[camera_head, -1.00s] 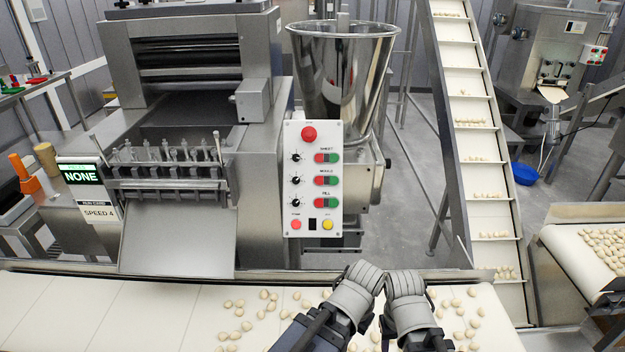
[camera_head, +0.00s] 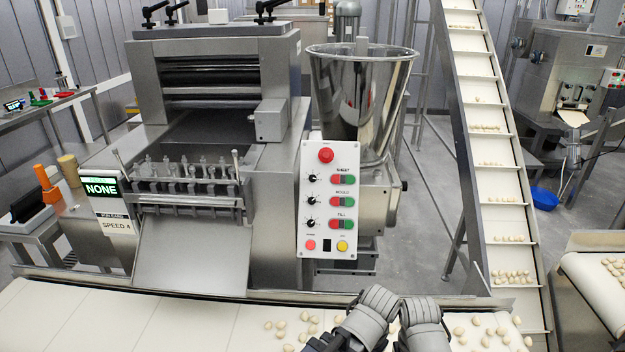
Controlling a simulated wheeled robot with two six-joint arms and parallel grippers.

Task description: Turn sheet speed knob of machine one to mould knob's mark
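Machine one's white control panel (camera_head: 328,200) faces me at the middle of the head view. Its top black knob is the sheet speed knob (camera_head: 312,178). The mould knob (camera_head: 312,201) is below it, and a fill knob (camera_head: 311,223) is below that. The knobs' pointers and marks are too small to read surely. My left gripper (camera_head: 378,300) and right gripper (camera_head: 420,308) are side by side over the front belt, below and right of the panel, apart from the knobs. Their fingers are not clear enough to show whether they are open.
The panel also has a red stop button (camera_head: 326,155) and red and green button pairs. A display reads NONE (camera_head: 101,188) above a SPEED 4 card (camera_head: 117,227). The front belt (camera_head: 200,318) carries pasta pieces. A steel hopper (camera_head: 362,100) stands behind the panel.

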